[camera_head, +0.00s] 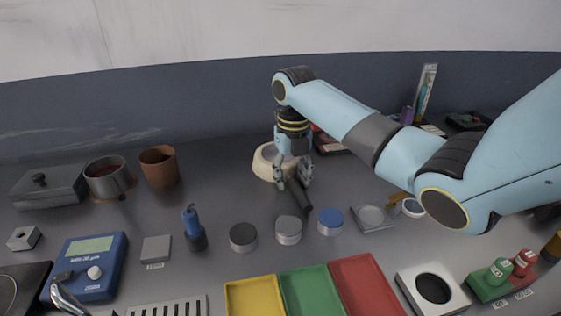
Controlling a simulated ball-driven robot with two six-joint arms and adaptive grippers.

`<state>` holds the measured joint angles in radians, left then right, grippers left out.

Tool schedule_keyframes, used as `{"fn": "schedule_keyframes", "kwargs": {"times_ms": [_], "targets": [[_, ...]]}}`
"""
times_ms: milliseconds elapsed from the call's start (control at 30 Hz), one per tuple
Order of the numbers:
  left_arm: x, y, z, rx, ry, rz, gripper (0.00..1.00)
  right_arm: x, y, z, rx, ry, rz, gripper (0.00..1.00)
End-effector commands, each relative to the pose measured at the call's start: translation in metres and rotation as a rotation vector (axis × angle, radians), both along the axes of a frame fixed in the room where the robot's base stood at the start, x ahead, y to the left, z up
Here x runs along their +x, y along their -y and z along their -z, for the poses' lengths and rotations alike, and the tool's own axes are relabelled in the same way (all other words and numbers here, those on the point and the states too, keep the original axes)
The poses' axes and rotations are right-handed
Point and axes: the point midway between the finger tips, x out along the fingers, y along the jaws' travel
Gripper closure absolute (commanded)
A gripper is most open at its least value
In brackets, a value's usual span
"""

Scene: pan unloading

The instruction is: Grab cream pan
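The cream pan (262,162) stands on the grey bench near the middle. Its dark handle (300,197) points toward the front and slightly right. My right gripper (294,180) reaches down from above, at the near right side of the pan. Its fingers are apart, one on each side of the handle near the pan's rim. I cannot tell whether they touch the handle. The gripper hides part of the pan's right side. I do not make out my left gripper.
A brown pot (159,167) and a metal pot (108,178) stand to the left. A blue bottle (194,229) and round lidded tins (289,229) are in front. Yellow, green and red trays (365,287) lie at the front. The bench between the brown pot and the pan is clear.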

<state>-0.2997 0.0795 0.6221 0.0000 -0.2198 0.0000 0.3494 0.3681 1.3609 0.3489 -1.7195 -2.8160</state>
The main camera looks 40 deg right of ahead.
Motion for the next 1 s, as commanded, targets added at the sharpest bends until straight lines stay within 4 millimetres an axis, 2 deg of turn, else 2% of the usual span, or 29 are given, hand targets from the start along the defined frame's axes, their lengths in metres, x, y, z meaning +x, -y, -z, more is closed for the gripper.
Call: {"fn": "schedule_keyframes", "kwargs": {"times_ms": [33, 267, 767, 867, 1000], "targets": [[0.0, 0.0, 0.0, 0.0, -0.001, 0.0, 0.6, 0.0, 0.0, 0.0, 0.0, 0.0, 0.0, 0.69], [-0.001, 0.0, 0.0, 0.0, -0.002, 0.0, 0.6, 0.0, 0.0, 0.0, 0.0, 0.0, 0.0, 0.99], [-0.001, 0.0, 0.0, 0.0, -0.003, 0.0, 0.6, 0.001, 0.0, -0.003, -0.001, 0.002, 0.0, 1.0], [-0.002, 0.0, 0.001, 0.0, -0.003, 0.0, 0.6, 0.001, 0.001, -0.01, -0.001, 0.003, 0.0, 1.0], [-0.002, 0.0, 0.003, 0.0, -0.003, 0.0, 0.6, 0.002, 0.001, -0.027, -0.001, 0.005, 0.0, 1.0]]}}
